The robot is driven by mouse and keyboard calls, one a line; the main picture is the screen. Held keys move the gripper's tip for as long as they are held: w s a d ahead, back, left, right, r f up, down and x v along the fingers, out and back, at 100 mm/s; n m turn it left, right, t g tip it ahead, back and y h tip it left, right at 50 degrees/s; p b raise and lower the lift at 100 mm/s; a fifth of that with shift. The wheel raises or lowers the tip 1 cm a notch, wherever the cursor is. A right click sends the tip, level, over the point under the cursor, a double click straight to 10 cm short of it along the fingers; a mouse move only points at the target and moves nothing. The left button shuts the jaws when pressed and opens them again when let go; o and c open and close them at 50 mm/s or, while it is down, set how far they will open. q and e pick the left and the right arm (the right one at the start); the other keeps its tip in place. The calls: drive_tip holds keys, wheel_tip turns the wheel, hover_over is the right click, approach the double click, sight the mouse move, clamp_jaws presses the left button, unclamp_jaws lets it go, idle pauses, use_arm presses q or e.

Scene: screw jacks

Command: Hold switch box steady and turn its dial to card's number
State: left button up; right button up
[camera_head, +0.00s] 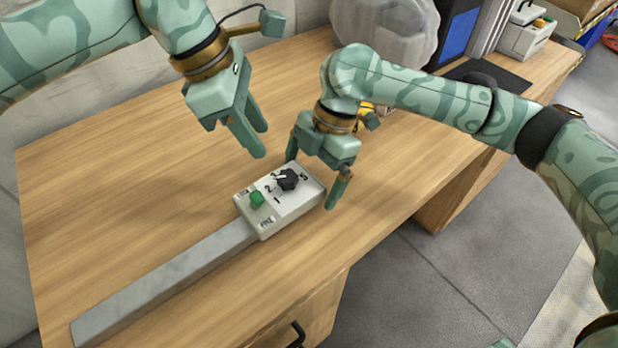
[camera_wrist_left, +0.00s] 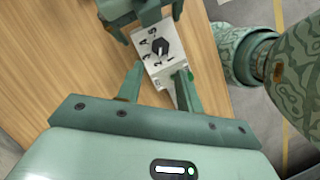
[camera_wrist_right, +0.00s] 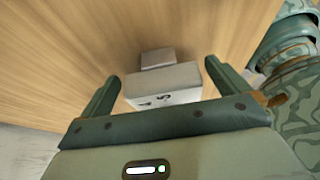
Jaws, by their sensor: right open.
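The white switch box (camera_head: 261,226) sits near the table's front edge. It has a black dial (camera_head: 288,180) ringed by digits and a green button (camera_head: 257,198); the dial also shows in the left wrist view (camera_wrist_left: 159,46). Which digit the dial points to is hard to tell. My right gripper (camera_head: 312,183) is open at the box's right end, its fingers either side of that end; in the right wrist view the box (camera_wrist_right: 165,84) lies between and beyond them. My left gripper (camera_head: 260,142) is open and empty, above and behind the box. I cannot make out the card.
A long grey bar (camera_head: 165,283) runs from the box's left side along the wooden table (camera_head: 90,190). A translucent rounded object (camera_head: 385,30), a dark mat (camera_head: 485,73) and another box (camera_head: 527,38) stand at the back. The table's left part is clear.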

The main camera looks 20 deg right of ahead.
drive_tip(key=shift+x, duration=0.8)
